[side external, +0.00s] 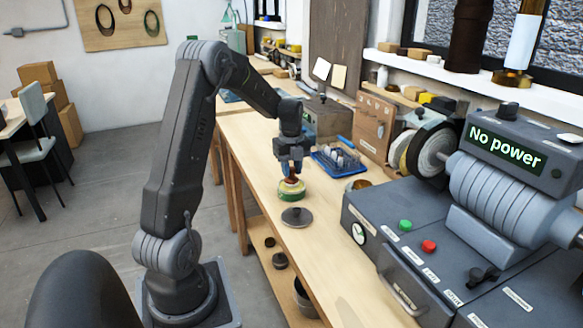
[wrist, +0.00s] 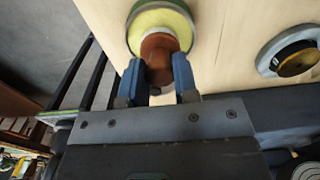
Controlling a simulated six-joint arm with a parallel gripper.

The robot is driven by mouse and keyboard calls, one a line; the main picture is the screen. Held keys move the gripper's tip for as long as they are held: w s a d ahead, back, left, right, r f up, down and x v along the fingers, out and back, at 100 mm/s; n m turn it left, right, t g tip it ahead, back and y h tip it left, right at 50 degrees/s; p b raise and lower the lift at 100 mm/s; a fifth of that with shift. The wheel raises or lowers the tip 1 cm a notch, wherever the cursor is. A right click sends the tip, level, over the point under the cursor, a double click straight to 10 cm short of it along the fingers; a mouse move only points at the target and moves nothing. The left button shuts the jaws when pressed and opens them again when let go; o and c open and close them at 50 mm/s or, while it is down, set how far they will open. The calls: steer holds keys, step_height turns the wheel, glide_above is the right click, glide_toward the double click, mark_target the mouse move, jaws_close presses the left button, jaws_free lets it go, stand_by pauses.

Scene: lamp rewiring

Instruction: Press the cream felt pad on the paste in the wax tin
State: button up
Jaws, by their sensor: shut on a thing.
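The wax tin (side external: 291,193) is a low round green tin on the wooden bench. In the wrist view its green rim (wrist: 133,34) surrounds a pale yellow area (wrist: 178,18). My gripper (side external: 291,168) is directly above the tin, pointing down. Its blue fingers (wrist: 159,75) are shut on a reddish-brown handle (wrist: 158,52), which stands over the tin. The cream felt pad is hard to tell from the paste, and the handle hides part of it. The handle's lower end is at the tin, but I cannot tell how hard it presses.
A dark round lid (side external: 297,217) lies on the bench nearer the camera. A blue tray (side external: 338,160) holds small parts behind. A grey machine (side external: 420,225) reading "No power" stands to the right. A grey ring (wrist: 268,50) with a brass disc (wrist: 299,63) is right of the tin.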

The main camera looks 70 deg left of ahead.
mark_target(292, 168)
steer(key=shift+f, duration=0.35)
stand_by(0.6)
steer(key=shift+r, duration=3.5)
